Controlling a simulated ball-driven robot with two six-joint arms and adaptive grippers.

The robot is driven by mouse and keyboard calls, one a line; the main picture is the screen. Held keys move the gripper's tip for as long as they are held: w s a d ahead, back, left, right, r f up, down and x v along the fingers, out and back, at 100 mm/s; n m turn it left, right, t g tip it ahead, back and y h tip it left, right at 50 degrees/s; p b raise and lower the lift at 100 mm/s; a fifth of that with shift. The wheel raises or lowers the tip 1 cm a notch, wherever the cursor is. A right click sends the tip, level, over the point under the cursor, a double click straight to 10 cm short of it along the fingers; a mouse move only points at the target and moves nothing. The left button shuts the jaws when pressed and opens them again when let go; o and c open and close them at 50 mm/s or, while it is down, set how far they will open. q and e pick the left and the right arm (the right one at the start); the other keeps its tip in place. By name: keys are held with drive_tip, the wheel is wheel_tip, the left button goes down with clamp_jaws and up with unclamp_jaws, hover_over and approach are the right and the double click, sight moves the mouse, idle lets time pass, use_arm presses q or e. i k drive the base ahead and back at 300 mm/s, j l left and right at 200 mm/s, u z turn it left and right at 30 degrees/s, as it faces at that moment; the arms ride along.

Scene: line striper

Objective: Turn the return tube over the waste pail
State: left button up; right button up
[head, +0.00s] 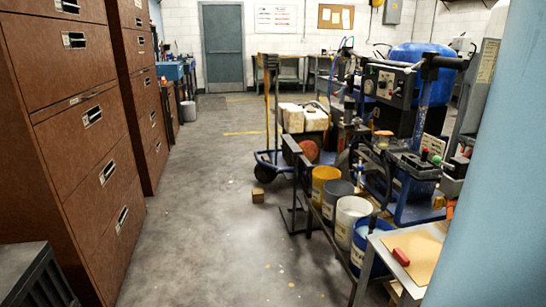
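The line striper (398,84), a machine with a blue frame, a dark control box and a blue tank (420,55), stands at the right. Several pails stand in a row on a low rack in front of it: a yellow one (321,188), a grey one (336,203), a white one (350,218) and a blue one (365,250). I cannot tell which is the waste pail. I cannot pick out the return tube among the machine's hoses and fittings. Neither of my grippers shows in this view.
Brown drawer cabinets (75,130) line the left side. A small brown block (258,196) lies on the floor. A blue hand truck (268,158) carries white boxes. A bench (412,252) with a red block (401,257) stands at the lower right. The middle floor is free.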

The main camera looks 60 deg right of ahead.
sight(360, 166)
drive_tip(key=z, duration=2.4)
drive_tip(key=i+j+z, duration=0.1)
drive_tip(key=i+j, duration=0.1)
